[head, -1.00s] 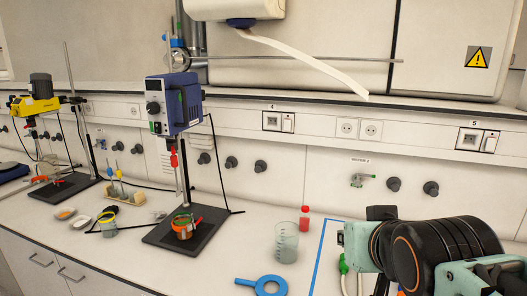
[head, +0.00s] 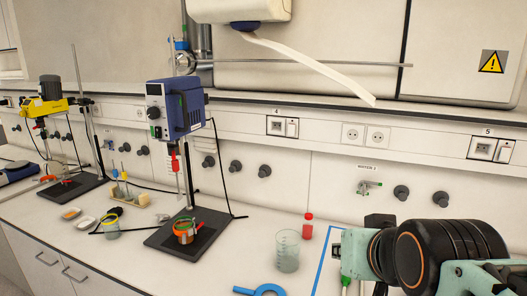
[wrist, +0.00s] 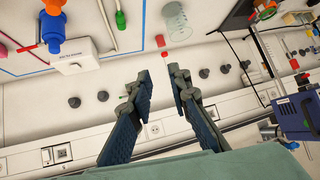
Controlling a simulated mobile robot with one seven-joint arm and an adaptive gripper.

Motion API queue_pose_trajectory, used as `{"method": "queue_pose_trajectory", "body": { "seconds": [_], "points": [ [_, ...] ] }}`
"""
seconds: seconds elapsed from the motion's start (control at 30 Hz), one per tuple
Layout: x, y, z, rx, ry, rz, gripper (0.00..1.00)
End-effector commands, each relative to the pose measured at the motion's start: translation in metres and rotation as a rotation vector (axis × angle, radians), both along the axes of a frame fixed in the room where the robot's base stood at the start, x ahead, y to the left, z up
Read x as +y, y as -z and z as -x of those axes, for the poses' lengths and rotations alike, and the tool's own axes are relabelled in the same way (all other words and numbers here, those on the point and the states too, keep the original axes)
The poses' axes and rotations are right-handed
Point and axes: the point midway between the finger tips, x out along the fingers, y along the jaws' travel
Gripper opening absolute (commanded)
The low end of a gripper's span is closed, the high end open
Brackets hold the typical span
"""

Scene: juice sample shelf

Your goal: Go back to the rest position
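My gripper (wrist: 160,76) shows in the wrist view with its two dark fingers apart and nothing between them. It hangs in free air, with the bench and wall behind it. In the head view my arm fills the lower right and the fingers are not clearly visible. A clear beaker (head: 287,250) stands on the bench left of my arm. It also shows in the wrist view (wrist: 175,22). A small red-capped bottle (head: 307,229) stands behind the beaker.
A blue stirrer (head: 175,108) stands on a dark base, with an orange-banded vessel (head: 184,230) below it. A blue ring tool (head: 265,291) lies at the front edge. A yellow stirrer (head: 43,104) is at far left. Wall taps (head: 367,187) line the back. Blue tape marks the bench near my arm.

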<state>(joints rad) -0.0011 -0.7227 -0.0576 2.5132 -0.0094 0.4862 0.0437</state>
Motion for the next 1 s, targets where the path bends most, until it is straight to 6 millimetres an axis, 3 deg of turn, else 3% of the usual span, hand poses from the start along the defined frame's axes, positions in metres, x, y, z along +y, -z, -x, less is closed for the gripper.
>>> {"method": "queue_pose_trajectory", "body": {
  "seconds": [0.33, 0.53, 0.7, 1.0],
  "points": [
    [0.006, 0.002, 0.009, 0.033, -0.021, 0.013, 0.17],
    [0.014, 0.034, 0.051, 0.234, -0.057, 0.035, 0.17],
    [0.018, 0.049, 0.080, 0.355, -0.077, 0.047, 0.17],
    [0.019, 0.051, 0.085, 0.375, -0.079, 0.049, 0.17]
  ]
}}
